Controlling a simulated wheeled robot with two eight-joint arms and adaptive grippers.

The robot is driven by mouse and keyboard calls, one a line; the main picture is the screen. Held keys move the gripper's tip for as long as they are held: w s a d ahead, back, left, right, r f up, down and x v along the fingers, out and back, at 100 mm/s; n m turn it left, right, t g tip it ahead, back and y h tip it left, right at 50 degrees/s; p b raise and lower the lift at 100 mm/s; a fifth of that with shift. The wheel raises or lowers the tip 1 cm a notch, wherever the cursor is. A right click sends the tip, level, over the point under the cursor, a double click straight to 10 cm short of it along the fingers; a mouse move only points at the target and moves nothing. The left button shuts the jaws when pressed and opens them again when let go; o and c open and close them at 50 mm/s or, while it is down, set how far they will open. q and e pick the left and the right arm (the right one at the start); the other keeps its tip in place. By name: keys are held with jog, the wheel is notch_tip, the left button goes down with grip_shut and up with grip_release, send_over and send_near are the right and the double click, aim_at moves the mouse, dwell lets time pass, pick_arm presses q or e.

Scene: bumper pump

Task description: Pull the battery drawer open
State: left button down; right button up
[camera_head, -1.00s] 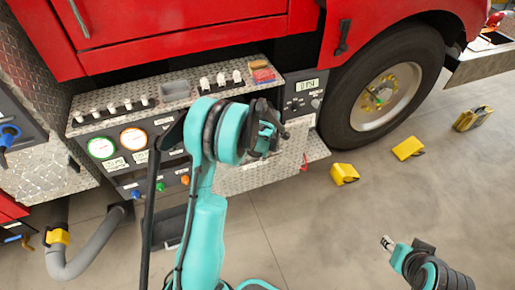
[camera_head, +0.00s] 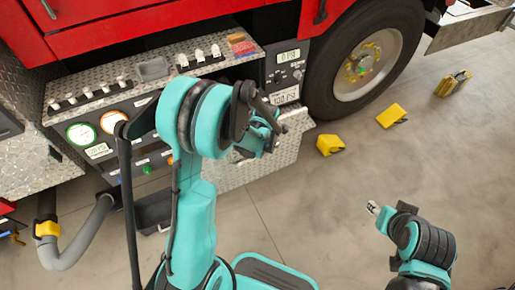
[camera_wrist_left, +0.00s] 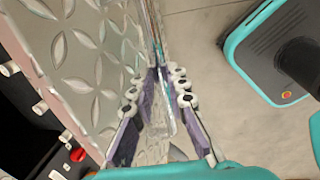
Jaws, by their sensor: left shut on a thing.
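A silvery diamond-plate panel (camera_head: 225,172), which I take to be the front of the battery drawer, hangs below the truck's control panel. It fills the left part of the left wrist view (camera_wrist_left: 85,60). My left gripper (camera_wrist_left: 157,88) is shut on a thin upright metal edge of this panel, one purple-padded finger on each side. I cannot tell how far the drawer stands out. My right gripper (camera_head: 374,209) is over the bare floor, away from the truck; its jaws are too small to read.
The control panel (camera_head: 105,125) with gauges and a row of switches is left of my arm. A grey hose (camera_head: 85,240) lies at left. The truck wheel (camera_head: 360,70) is at right. Yellow blocks (camera_head: 330,145) sit on the otherwise clear floor.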

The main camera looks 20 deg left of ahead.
pick_arm(q)
jog(key=c, duration=1.5)
grip_release()
jog(key=shift+r, duration=0.1)
jog(key=r, duration=0.4)
jog(key=s+d+r, duration=0.1)
jog(key=r, duration=0.6)
jog(key=shift+s+d+r, duration=0.2)
jog(key=shift+d+r, duration=0.1)
jog(key=shift+d, duration=0.1)
